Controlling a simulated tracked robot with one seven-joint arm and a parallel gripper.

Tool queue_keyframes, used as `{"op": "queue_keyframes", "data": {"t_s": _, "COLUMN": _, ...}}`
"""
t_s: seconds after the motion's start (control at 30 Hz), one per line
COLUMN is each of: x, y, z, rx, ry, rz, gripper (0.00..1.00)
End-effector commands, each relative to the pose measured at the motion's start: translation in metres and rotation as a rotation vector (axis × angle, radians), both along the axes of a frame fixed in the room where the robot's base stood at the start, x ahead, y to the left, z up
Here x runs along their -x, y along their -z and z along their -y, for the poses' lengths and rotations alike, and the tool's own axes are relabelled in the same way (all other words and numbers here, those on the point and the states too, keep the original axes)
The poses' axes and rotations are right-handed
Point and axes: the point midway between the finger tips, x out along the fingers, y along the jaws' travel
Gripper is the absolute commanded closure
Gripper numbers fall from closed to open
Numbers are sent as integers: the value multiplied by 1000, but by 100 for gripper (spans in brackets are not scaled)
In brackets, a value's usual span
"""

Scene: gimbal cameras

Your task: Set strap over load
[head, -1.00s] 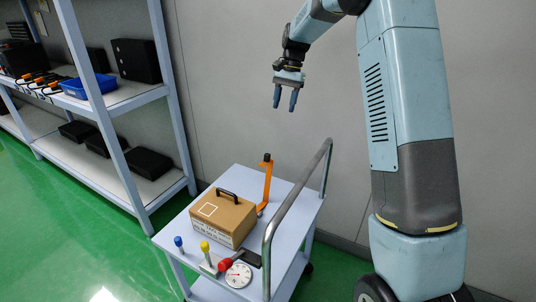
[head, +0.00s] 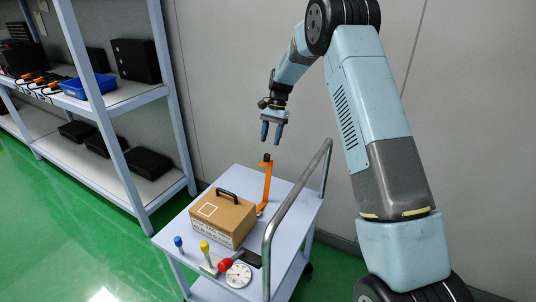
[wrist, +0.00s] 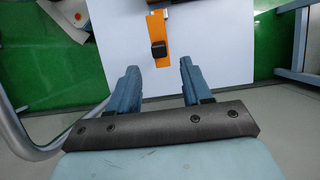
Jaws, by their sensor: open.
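The load is a brown box (head: 222,219) with a black handle, sitting on the cart top (head: 183,221). The orange strap (head: 266,185) stands upright on the cart beside the box, toward the wall, with a black piece (head: 267,157) at its top. In the wrist view the strap (wrist: 156,26) and its black end (wrist: 158,50) show beyond my fingers, roughly between them. My gripper (head: 271,138) is open and empty, a little above the strap's top and apart from it. Its two blue fingers also show in the wrist view (wrist: 158,75).
Blue, yellow and red knobs (head: 204,247) and a round dial (head: 239,275) are at the cart's near end. A metal push rail (head: 297,202) runs along the right side. Shelving (head: 130,100) stands at left. Floor (head: 80,230) between is clear.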

Motion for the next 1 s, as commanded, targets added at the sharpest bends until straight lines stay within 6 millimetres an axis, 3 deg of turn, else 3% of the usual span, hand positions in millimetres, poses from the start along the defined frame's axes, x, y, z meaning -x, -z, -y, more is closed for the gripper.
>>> {"op": "queue_keyframes", "data": {"t_s": 0.2, "x": 13, "y": 35, "z": -8, "rx": 0, "ry": -2, "rz": -2, "gripper": 51}}
{"op": "queue_keyframes", "data": {"t_s": 0.4, "x": 19, "y": 55, "z": -13, "rx": 0, "ry": -2, "rz": 0, "gripper": 51}}
{"op": "queue_keyframes", "data": {"t_s": 0.83, "x": 22, "y": 62, "z": -15, "rx": 0, "ry": -2, "rz": 1, "gripper": 51}}
{"op": "queue_keyframes", "data": {"t_s": 1.0, "x": 22, "y": 62, "z": -15, "rx": 0, "ry": -2, "rz": 1, "gripper": 67}}
